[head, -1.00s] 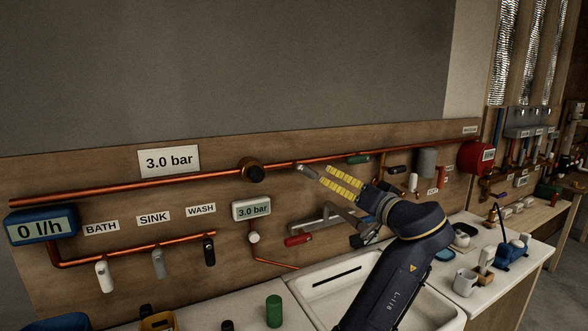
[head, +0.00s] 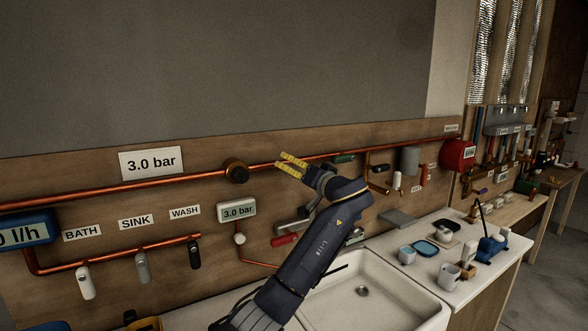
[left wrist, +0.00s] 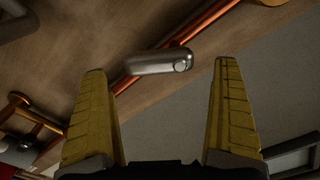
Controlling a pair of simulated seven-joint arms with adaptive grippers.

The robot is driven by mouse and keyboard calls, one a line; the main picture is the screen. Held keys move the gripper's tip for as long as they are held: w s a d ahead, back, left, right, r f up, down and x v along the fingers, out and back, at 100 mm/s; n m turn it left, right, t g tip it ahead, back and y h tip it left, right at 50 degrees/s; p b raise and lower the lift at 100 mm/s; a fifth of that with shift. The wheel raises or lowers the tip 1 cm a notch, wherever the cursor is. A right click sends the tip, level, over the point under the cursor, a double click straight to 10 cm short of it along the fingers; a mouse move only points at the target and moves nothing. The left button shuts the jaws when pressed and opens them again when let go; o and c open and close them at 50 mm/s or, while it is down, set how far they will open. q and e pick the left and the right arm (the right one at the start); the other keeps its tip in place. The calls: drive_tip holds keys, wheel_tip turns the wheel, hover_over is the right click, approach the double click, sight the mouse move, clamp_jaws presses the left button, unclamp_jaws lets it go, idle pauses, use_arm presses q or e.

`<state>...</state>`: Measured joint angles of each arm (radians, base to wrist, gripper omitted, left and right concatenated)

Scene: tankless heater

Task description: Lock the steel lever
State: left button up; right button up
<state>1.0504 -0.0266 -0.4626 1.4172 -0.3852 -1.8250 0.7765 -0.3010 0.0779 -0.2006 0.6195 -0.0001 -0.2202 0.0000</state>
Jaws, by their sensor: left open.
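The steel lever (left wrist: 158,62) is a short, rounded grey handle on the copper pipe. In the left wrist view it lies across the space between my left gripper's fingertips, with a gap to each finger. My left gripper (head: 279,160) has yellow ribbed fingers, which are open and empty. It also shows large in the left wrist view (left wrist: 162,66). In the head view it is at the pipe, right of the round black and brass fitting (head: 236,171), and the lever cannot be made out there. My right gripper is not in view.
The copper pipe (head: 200,177) runs along the wooden board (head: 60,165). Below my arm are a red-handled lever (head: 284,240) and a white sink (head: 400,290). Cups (head: 407,255) stand on the right counter.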

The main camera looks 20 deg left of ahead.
use_arm(q)
drive_tip(key=shift+x, duration=1.4)
drive_tip(key=c, duration=1.2)
